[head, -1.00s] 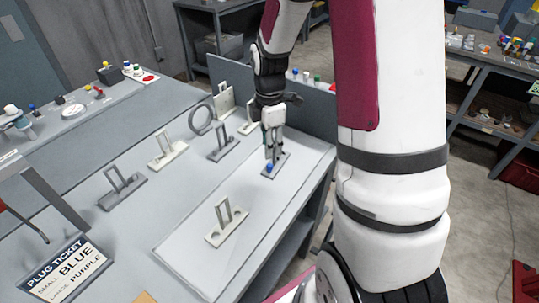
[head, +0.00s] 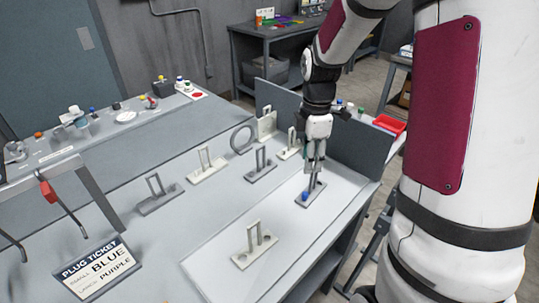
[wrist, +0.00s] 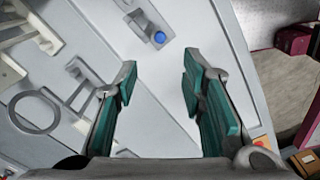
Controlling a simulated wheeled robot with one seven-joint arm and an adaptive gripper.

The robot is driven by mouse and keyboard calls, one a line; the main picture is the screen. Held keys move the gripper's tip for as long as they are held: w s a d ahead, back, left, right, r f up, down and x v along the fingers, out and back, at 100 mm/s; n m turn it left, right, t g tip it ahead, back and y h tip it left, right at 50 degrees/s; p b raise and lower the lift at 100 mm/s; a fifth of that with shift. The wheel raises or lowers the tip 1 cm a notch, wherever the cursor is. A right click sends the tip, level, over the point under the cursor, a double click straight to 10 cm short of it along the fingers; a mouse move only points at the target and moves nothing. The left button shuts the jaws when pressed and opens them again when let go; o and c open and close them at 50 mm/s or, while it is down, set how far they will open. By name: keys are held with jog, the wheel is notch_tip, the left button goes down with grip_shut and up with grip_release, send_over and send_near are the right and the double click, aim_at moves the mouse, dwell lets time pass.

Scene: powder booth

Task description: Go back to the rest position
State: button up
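My gripper (head: 314,166) hangs over the pale board, above a small bracket (head: 316,192) that has a blue plug (head: 304,196) in its base. In the wrist view my gripper (wrist: 160,88) is open, its teal-padded fingers apart with nothing between them. The blue plug (wrist: 159,38) lies beyond the fingertips, apart from them. My gripper partly hides the bracket's upright in the head view. The plug ticket (head: 95,268) reads small blue, large purple.
Another bracket (head: 254,246) with empty-looking holes stands at the board's front. Several brackets and a grey ring (head: 242,139) stand on the bench behind. A grey panel (head: 360,150) rises behind my gripper. A metal frame with a red clip (head: 47,193) stands at left.

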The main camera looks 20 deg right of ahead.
jog(key=s+a+r+m+t, duration=0.1)
jog(key=s+a+r+m, duration=0.25)
jog(key=r, duration=0.25)
jog(key=s+a+r+m+t, duration=0.2)
jog(key=s+a+r+m, duration=0.15)
jog(key=r, duration=0.35)
jog(key=s+a+r+m+t, duration=0.1)
jog(key=s+a+r+m, duration=0.1)
jog(key=s+m, duration=0.2)
jog(key=s+a+r+m+t, duration=0.1)
jog(key=s+a+r+m, duration=0.2)
jog(key=s, duration=0.4)
jog(key=shift+s+a+m+t, duration=0.2)
jog(key=shift+a+m+t, duration=0.1)
jog(key=shift+m, duration=0.4)
jog(key=shift+c, duration=0.4)
